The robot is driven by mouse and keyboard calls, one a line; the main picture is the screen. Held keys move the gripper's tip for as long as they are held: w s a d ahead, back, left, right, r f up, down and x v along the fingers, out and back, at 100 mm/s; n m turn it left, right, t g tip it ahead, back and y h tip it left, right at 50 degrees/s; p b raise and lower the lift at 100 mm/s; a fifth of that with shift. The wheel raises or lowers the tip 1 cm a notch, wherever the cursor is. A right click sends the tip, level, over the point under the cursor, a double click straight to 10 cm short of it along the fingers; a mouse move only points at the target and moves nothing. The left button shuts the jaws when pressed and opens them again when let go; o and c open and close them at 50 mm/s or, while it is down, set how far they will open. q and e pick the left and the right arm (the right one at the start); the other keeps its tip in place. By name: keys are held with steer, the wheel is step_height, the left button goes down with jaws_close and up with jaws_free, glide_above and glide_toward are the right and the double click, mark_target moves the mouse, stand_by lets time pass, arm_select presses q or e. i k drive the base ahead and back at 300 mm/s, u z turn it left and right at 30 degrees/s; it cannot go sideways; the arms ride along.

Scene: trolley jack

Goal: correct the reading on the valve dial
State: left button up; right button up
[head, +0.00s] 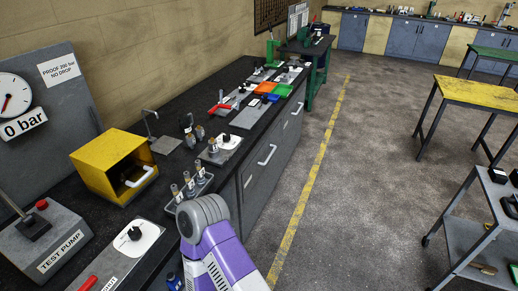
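A white plate with a black knob (134,234) lies on the near part of the dark bench, on a grey block with a red lever. A similar white plate with a black knob (228,141) sits farther along the bench. Markings on both plates are too small to read. A round gauge (12,98) with a red needle stands on the grey panel at the left, above a label reading "0 bar" (22,125). A purple and grey arm of mine rises at the bottom middle, over the bench edge. No gripper fingers show.
A yellow open box (90,160) with a white handle and a grey test pump (45,245) stand at the left. A yellow-topped table (480,97) and a trolley are at the right. The floor between is clear.

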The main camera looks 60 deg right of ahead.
mark_target(227, 138)
steer(key=z, duration=1.6)
